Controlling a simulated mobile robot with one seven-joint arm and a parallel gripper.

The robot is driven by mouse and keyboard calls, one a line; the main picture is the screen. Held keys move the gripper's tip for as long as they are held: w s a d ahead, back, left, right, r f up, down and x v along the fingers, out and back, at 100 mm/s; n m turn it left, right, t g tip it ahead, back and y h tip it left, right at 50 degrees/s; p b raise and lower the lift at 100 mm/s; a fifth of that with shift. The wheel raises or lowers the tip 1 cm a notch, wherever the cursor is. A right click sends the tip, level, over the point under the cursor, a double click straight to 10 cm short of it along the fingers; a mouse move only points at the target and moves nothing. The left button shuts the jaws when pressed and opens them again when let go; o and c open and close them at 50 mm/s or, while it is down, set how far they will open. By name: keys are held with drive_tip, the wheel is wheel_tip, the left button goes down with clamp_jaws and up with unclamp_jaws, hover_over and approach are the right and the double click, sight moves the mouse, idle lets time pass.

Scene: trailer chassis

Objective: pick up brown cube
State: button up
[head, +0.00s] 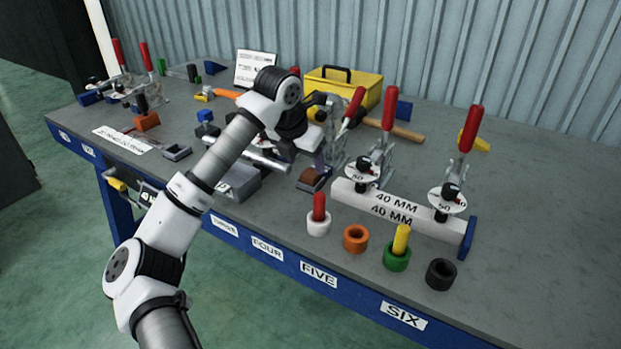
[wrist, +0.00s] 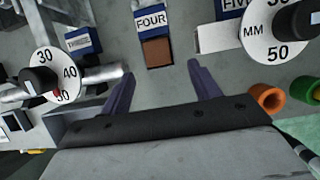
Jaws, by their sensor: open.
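The brown cube (wrist: 157,52) shows in the wrist view as a small brown block right against a blue piece labelled FOUR (wrist: 151,19). In the head view the brown cube (head: 313,177) lies on the workbench, just below my gripper and near the front edge, partly in a dark surround. My gripper (wrist: 162,80) is open and empty in the wrist view. Its two dark purple fingers stand left and right of the cube's line, with the cube ahead between them and not touched. In the head view my gripper (head: 318,155) is partly hidden by my wrist.
A white 40 MM bar (head: 395,207) with red-handled clamps stands right of the cube. A metal cylinder (wrist: 85,78) lies left of my fingers. An orange ring (head: 356,238) and other rings sit near the front edge. A yellow toolbox (head: 345,88) stands behind.

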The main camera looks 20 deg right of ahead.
sight(307, 176)
drive_tip(key=x, duration=0.5)
drive_tip(key=shift+a+f+p, duration=0.1)
drive_tip(key=shift+a+p, duration=0.2)
drive_tip(key=shift+p, duration=0.1)
drive_tip(key=shift+c, duration=0.4)
drive_tip(key=c, duration=1)
